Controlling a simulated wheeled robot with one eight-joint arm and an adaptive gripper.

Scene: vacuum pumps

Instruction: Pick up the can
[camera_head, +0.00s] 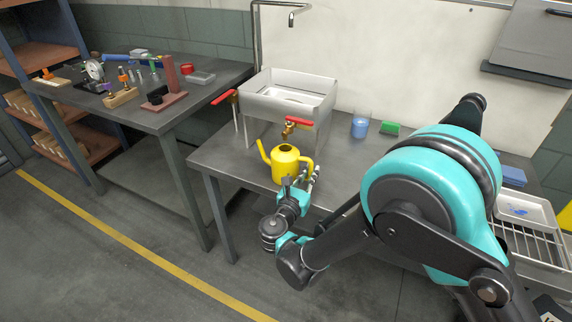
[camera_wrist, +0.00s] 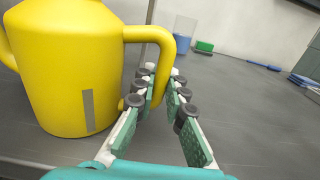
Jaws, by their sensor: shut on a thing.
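The can is a yellow watering can (camera_head: 285,163) with a spout on its left and a loop handle on its right. It is upright at the front edge of the grey table (camera_head: 230,160). In the wrist view the can (camera_wrist: 70,65) fills the left side, with its handle (camera_wrist: 160,38) at the fingers. My gripper (camera_head: 308,181) reaches the can from the front. In the wrist view my gripper (camera_wrist: 163,82) has its fingers on either side of the handle's lower part and is shut on it. The fingers partly hide the grip.
A metal sink (camera_head: 290,95) with red-handled taps (camera_head: 297,122) stands behind the can. A beaker of blue liquid (camera_head: 360,125) and a green block (camera_head: 390,128) are further right. A second bench (camera_head: 215,85) with tools is at the left.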

